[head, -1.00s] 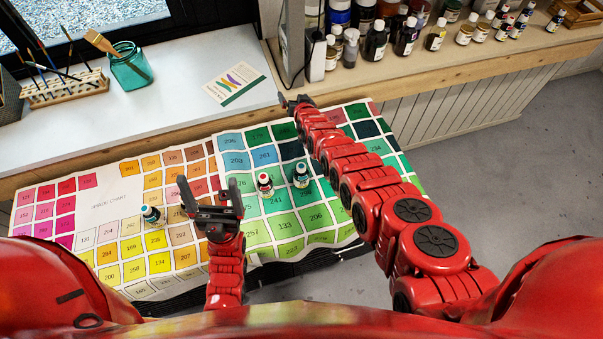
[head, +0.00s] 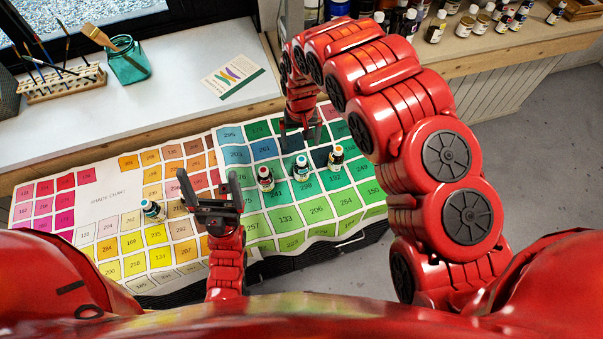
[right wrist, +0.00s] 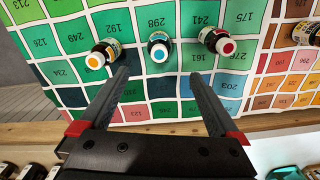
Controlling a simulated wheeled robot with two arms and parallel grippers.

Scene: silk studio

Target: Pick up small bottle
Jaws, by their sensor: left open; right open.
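Several small bottles stand on the shade chart (head: 105,203): red-capped (head: 265,178), blue-capped (head: 301,168) and orange-capped (head: 336,157) ones in its green part, and a teal-capped one (head: 152,210) further left. My right gripper (head: 300,140) is open and empty, behind the blue-capped bottle in the head view. In the right wrist view, the blue-capped bottle (right wrist: 159,48) lies ahead of the gap between the open fingers (right wrist: 157,76); the orange-capped bottle (right wrist: 103,54) is to the left and the red-capped one (right wrist: 216,42) to the right. My left gripper (head: 211,190) is open and empty between the teal-capped and red-capped bottles.
A white sill (head: 185,85) behind the chart holds a brush rack (head: 62,85), a teal glass jar (head: 129,62) and a leaflet (head: 235,78). More bottles (head: 466,24) stand on the wooden shelf at the back right. My right arm hides part of that shelf.

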